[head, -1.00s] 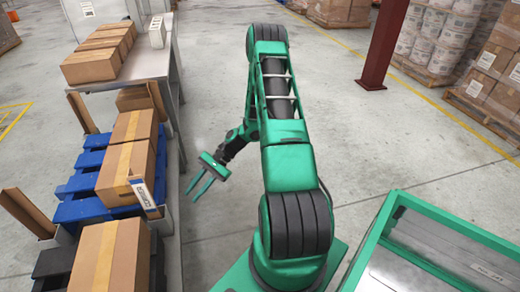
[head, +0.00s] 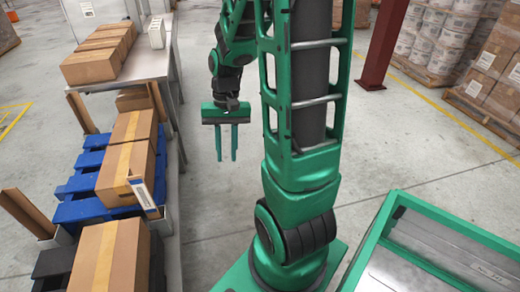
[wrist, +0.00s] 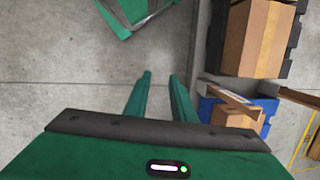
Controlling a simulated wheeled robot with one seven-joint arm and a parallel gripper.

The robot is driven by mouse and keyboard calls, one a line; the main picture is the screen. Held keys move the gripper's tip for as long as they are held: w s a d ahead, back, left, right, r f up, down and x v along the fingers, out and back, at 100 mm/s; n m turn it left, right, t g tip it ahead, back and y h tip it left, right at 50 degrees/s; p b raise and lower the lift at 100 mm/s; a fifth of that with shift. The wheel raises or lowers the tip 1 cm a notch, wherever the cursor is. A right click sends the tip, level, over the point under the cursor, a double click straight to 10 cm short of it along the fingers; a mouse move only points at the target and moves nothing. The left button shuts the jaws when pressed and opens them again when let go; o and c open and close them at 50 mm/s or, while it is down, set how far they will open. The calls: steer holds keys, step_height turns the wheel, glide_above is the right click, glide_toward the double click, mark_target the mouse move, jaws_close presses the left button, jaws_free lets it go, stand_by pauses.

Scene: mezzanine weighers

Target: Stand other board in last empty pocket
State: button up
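Brown boards stand at the corners of the blue pallet (head: 85,205) in the head view: one at near left (head: 25,213), one at far left (head: 80,112), one at far right (head: 158,102). A board with a white label (head: 145,196) is at the near right, beside the carton; it also shows in the wrist view (wrist: 226,96). The pockets at their feet are mostly hidden. My gripper (head: 226,158) hangs over the floor right of the pallet, open and empty, its green fingers apart; they also show in the wrist view (wrist: 160,78). It touches no board.
A carton (head: 128,165) sits on the blue pallet, another (head: 110,258) nearer on a dark support. A steel table (head: 140,62) behind holds several cartons. A green-framed tray (head: 425,275) with grey labelled contents is at lower right. A red post (head: 383,45) stands behind. Floor between is clear.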

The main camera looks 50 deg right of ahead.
steer(key=s+r+n+h, duration=0.1)
steer(key=s+r, duration=0.3)
steer(key=s, duration=0.3)
steer(key=s+r+t+h, duration=0.1)
steer(key=s+r, duration=0.3)
steer(key=s, duration=0.3)
steer(key=shift+a+r+n, duration=0.2)
steer(key=shift+n, duration=0.2)
